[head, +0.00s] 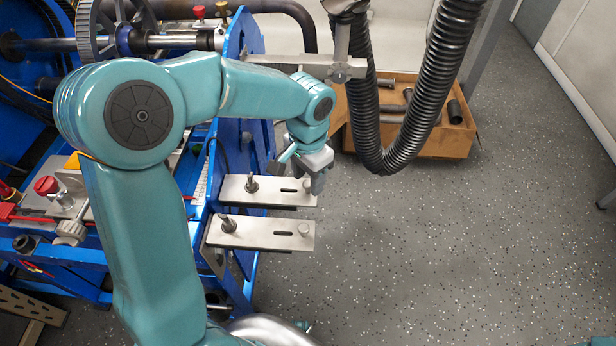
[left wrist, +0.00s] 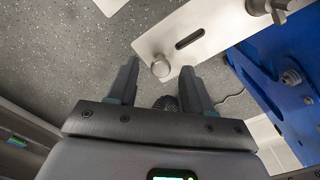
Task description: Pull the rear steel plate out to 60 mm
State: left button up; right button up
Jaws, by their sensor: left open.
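Two flat steel plates stick out from the blue frame in the head view. The rear steel plate (head: 235,188) is the farther one, with an upright bolt, a slot and its outer end partly hidden by my left gripper. The front plate (head: 262,236) lies nearer, with a bolt, a slot and a small knob. My left gripper (head: 318,178) is over the rear plate's outer end. In the left wrist view, its open fingers (left wrist: 160,72) point at the plate (left wrist: 205,28), with the round knob (left wrist: 160,68) between the fingertips. I cannot tell whether they touch it. My right gripper is out of view.
The blue frame (head: 245,275) carries the plates. A black corrugated hose (head: 440,90) hangs behind and right of my left gripper. A wooden crate (head: 440,148) with dark cylindrical parts stands on the floor. The speckled floor (head: 450,250) to the right is clear.

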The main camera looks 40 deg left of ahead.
pick_arm(q)
jog(key=shift+f, duration=0.15)
grip_shut()
jog(key=w+d, duration=0.2)
jog(key=d, duration=0.1)
jog(key=w+d, duration=0.1)
jog(key=shift+d+p, duration=0.35)
jog(key=shift+d, duration=0.05)
jog(key=shift+c, duration=1.9)
grip_release()
jog(key=o, duration=0.4)
jog(key=shift+w+d, duration=0.1)
jog(key=shift+d, duration=0.05)
